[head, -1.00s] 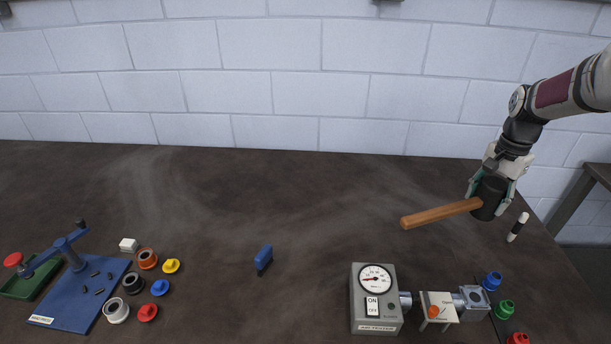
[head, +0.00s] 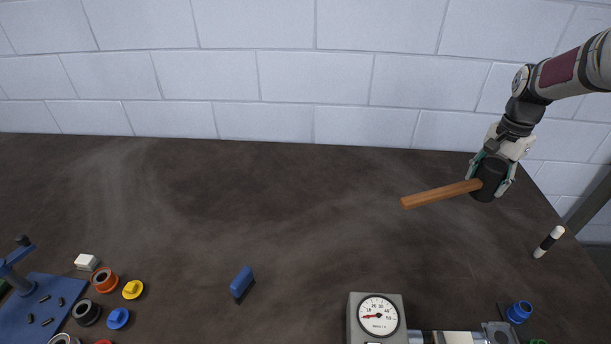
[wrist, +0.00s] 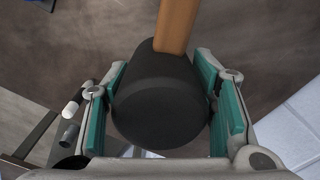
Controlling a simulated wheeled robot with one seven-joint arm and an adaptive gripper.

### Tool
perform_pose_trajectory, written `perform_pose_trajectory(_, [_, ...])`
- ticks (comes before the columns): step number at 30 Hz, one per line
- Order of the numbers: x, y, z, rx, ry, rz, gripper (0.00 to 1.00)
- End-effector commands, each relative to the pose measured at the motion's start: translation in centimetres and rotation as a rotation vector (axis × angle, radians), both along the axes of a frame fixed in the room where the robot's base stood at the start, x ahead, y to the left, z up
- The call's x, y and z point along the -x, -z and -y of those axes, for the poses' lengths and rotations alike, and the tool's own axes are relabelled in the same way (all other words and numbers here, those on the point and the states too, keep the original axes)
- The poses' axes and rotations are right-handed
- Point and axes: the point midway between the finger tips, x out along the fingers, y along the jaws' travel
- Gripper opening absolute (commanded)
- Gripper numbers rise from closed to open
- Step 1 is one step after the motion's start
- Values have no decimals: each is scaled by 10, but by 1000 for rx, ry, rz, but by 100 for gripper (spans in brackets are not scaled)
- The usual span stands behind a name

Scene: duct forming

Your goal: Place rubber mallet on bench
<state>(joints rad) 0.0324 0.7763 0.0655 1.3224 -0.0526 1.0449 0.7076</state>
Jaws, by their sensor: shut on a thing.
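The rubber mallet has a black head (head: 488,178) and a wooden handle (head: 440,194). My gripper (head: 490,182) is shut on the black head, with a finger on each side of it. The handle points left over the bench (head: 310,220). In the wrist view the black head (wrist: 160,100) sits between my green-padded fingers and the handle (wrist: 175,25) runs up out of frame. The mallet appears above the right part of the dark bench top; I cannot tell the size of the gap beneath it.
A gauge box (head: 376,318) and fittings, including a blue one (head: 518,312), are at the front right. A blue block (head: 242,282) and colored caps (head: 133,289) lie front left. The middle and back are clear.

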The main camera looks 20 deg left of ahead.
Motion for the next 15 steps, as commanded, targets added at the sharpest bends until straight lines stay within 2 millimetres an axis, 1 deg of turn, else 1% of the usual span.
perform_pose_trajectory(1, [-9, 9, 0, 0, 0, 1, 4])
perform_pose_trajectory(9, [-33, 41, 0, 0, 0, 1, 4])
perform_pose_trajectory(12, [-39, 48, 0, 0, 0, 2, 4])
perform_pose_trajectory(15, [-40, 51, 0, 0, 0, 2, 4])
